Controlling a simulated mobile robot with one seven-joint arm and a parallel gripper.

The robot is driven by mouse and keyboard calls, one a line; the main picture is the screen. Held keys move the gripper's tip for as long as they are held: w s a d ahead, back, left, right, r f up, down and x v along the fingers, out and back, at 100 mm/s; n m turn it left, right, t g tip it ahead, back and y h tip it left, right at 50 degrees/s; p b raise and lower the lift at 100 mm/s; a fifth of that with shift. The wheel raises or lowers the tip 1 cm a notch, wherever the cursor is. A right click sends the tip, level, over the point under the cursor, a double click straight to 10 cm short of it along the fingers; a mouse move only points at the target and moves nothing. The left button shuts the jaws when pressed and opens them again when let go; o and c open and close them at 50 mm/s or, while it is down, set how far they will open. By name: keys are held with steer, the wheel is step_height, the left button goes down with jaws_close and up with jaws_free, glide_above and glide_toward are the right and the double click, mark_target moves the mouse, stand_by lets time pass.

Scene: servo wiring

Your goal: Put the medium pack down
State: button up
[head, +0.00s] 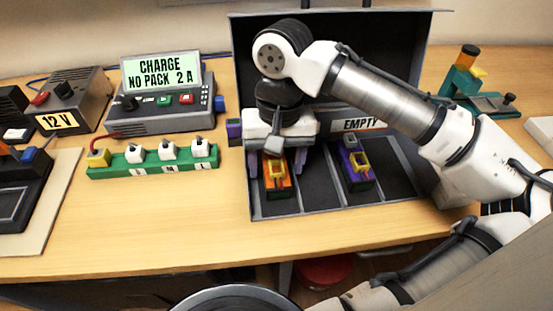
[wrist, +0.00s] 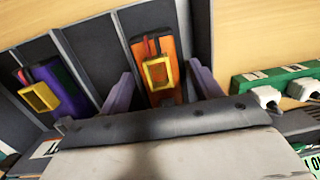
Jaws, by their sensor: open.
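An orange pack (head: 278,172) with a yellow connector lies in a left-hand lane of the dark grey case (head: 330,212). A purple pack (head: 358,170) with a yellow connector lies in a lane to its right. No label tells me which is the medium pack. My gripper (head: 278,160) is low over the orange pack, jaws open. In the wrist view, its purple-grey fingers stand on either side of the orange pack (wrist: 165,68), with visible gaps. The purple pack (wrist: 52,88) shows at the left there. My gripper hides the pack's far end in the head view.
A charger (head: 165,112) reading "CHARGE NO PACK 2 A" stands left of the case. A green strip (head: 150,170) with white plugs lies before it. A 12 V box (head: 65,100) is further left. An "EMPTY" label (head: 362,124) marks the case's right side.

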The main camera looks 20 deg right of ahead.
mark_target(280, 162)
step_height(280, 162, up, 12)
steer(key=w+d, duration=0.1)
stand_by(0.4)
steer(key=shift+r, duration=0.1)
